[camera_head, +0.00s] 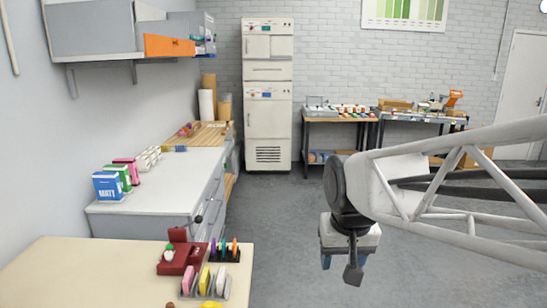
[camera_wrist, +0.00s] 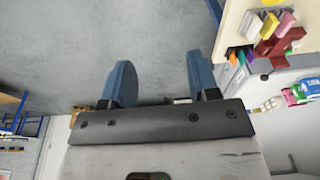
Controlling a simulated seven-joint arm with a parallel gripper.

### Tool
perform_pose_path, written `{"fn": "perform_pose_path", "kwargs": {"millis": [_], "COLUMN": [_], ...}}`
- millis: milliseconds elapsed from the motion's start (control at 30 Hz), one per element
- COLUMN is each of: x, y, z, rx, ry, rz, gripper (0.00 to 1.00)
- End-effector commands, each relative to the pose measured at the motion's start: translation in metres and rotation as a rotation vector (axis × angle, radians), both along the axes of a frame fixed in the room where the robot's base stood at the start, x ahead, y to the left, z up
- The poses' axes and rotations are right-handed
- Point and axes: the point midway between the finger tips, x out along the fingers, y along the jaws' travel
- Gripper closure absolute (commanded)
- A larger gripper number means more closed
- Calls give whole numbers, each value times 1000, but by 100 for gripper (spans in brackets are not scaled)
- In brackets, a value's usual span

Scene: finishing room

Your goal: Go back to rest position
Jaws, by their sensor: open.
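My gripper (camera_head: 344,262) hangs in the air at the right of the head view, over the grey floor and clear of the tables. In the wrist view its two blue fingers (camera_wrist: 161,75) stand wide apart. Nothing is between them but floor. My white lattice arm reaches in from the right edge of the head view. The beige table (camera_head: 70,272) at the lower left is well apart from the gripper.
The beige table bears a dark red holder (camera_head: 178,262) and racks with coloured pieces. Behind it a grey counter (camera_head: 170,180) holds blue, green and pink boxes. A tall white cabinet (camera_head: 268,95) and workbenches (camera_head: 340,119) line the back wall. The middle floor is clear.

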Motion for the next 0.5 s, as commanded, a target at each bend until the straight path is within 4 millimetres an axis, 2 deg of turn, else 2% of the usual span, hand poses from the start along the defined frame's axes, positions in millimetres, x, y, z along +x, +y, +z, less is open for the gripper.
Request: {"fn": "perform_pose_path", "kwargs": {"millis": [33,300,500], "x": [-14,-77,-108], "y": [-8,-39,-51], "z": [-2,-18,-29], "rx": [-1,-9,-15], "ry": [-7,-33,-46], "rz": [-7,-25,-33], "gripper": [45,45,45]}}
